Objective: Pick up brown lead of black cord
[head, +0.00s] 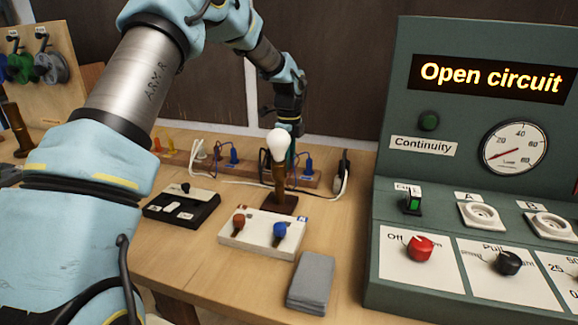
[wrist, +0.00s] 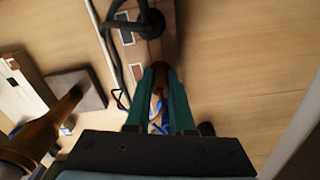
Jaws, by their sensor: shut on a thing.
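My gripper (wrist: 161,72) points down at the wooden lead rack (head: 325,177), behind the lamp in the head view. In the wrist view its green fingers are shut on the brown lead (wrist: 159,90), a small brown piece with an orange-brown wire. The lamp hides most of the fingertips in the head view. The black cord (head: 344,172) hangs at the rack's right end; it also shows as a thick black coil (wrist: 151,22) at the top of the wrist view. Whether the lead is clear of the rack cannot be told.
The lamp (head: 279,155) with a white bulb stands just in front of my gripper. A blue plug (head: 309,165) is close by on the rack. A white terminal block (head: 262,237), a black box (head: 182,208) and a grey block (head: 311,283) lie nearer. The green test panel (head: 470,180) stands right.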

